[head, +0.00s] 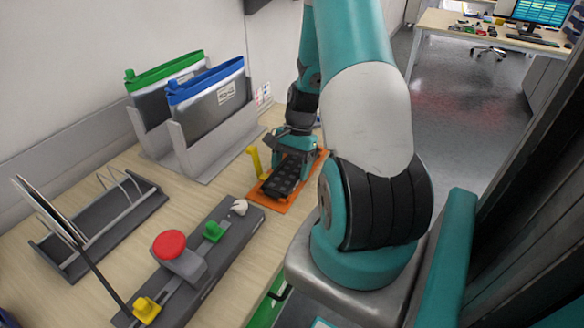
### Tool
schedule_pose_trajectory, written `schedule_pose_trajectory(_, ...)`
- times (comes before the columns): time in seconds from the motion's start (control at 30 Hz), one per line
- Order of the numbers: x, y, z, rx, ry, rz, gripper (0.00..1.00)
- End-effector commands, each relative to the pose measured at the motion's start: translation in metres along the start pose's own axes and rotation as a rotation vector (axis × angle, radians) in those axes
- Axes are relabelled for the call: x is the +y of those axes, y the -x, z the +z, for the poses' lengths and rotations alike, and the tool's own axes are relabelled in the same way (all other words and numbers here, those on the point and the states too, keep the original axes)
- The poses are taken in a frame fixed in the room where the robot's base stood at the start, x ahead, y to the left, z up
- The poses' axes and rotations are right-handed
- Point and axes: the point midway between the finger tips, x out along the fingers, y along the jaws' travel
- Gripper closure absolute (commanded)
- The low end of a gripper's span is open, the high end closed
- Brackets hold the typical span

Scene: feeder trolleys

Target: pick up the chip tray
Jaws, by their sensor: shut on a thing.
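The chip tray (282,179) is a dark, narrow tray with rows of small pockets. It lies on or just above an orange mat (274,201) on the wooden table, towards its right side. My gripper (296,150) is at the far end of the tray, pointing down, and is shut on it. The fingertips are partly hidden by the gripper body and the tray. I cannot tell whether the tray touches the mat.
A yellow upright post (254,162) stands close left of the tray. Grey holders (203,158) with green-topped and blue-topped pouches are at the back.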

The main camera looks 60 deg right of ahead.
Motion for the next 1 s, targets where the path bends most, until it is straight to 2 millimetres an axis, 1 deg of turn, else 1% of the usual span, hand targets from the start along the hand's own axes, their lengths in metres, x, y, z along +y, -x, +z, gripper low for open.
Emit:
schedule_pose_trajectory(0.17, 0.000, 0.010, 0.004, 0.002, 0.001, -0.001, 0.54)
schedule_pose_trajectory(0.27, 0.000, 0.024, 0.009, 0.004, 0.001, -0.002, 0.54)
schedule_pose_trajectory(0.37, -0.001, 0.045, 0.017, 0.005, 0.001, -0.004, 0.54)
schedule_pose_trajectory(0.6, -0.001, 0.113, 0.046, 0.007, 0.003, -0.004, 0.54)
schedule_pose_trajectory(0.7, 0.000, 0.138, 0.056, 0.006, 0.002, -0.004, 0.54)
schedule_pose_trajectory(0.8, -0.001, 0.158, 0.064, 0.005, 0.002, -0.004, 0.54)
schedule_pose_trajectory(0.9, 0.000, 0.173, 0.071, 0.002, 0.001, -0.003, 0.54)
schedule_pose_trajectory(1.0, 0.000, 0.181, 0.074, 0.001, 0.000, -0.001, 0.54)
